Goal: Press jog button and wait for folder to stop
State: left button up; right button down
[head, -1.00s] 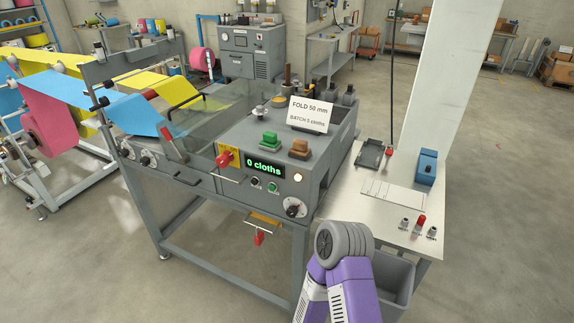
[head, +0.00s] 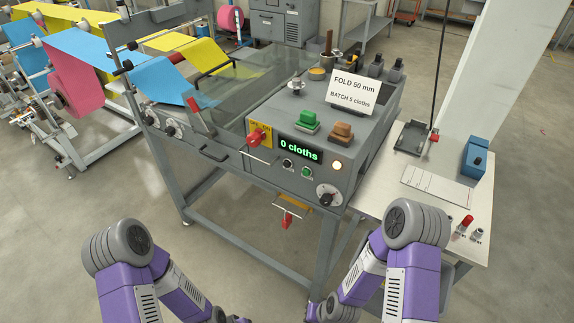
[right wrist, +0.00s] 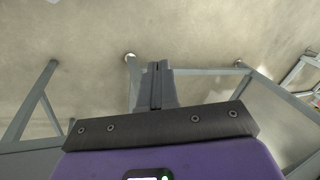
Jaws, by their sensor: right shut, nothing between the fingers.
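The folder machine (head: 228,135) stands in front of me. Its display (head: 300,149) reads "0 cloths". A green block-shaped button (head: 307,120) and an orange-brown one (head: 341,132) sit on its top. A small black button (head: 288,163) and a small green button (head: 306,172) are on the front panel, beside a lit pale lamp (head: 336,165). I cannot read which one is the jog button. My right gripper (right wrist: 156,68) is shut and empty, pointing over the floor and the machine's legs, away from the buttons. My left gripper is out of view; only its arm shows.
A red knob (head: 257,136) on a yellow plate and a rotary dial (head: 328,195) are on the front panel. A side table (head: 395,195) at the right holds a blue box (head: 474,158) and a paper sheet. Cloth webs (head: 92,45) feed in at the left.

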aim_at(287, 164)
jog(key=w+a+r+t+h, duration=0.1)
jog(key=w+a+r+t, duration=0.1)
jog(key=w+r+t, duration=0.4)
jog(key=w+a+r+t+h, duration=0.1)
jog(key=w+a+r, duration=0.1)
jog(key=w+r, duration=0.7)
jog(key=w+a+r+m+t, duration=0.1)
jog(key=w+a+r+t, duration=0.1)
jog(key=r, duration=0.4)
jog(key=w+a+r+m+t, duration=0.1)
jog(key=w+a+r+t, duration=0.1)
jog(key=r, duration=0.4)
jog(key=w+a+r+t+y, duration=0.1)
jog(key=w+a+r+t, duration=0.2)
jog(key=r, duration=0.4)
jog(key=shift+a+m, duration=0.4)
jog(key=shift+a, duration=0.5)
jog(key=w+d, duration=0.5)
jog(key=w, duration=0.2)
jog(key=shift+b, duration=0.35)
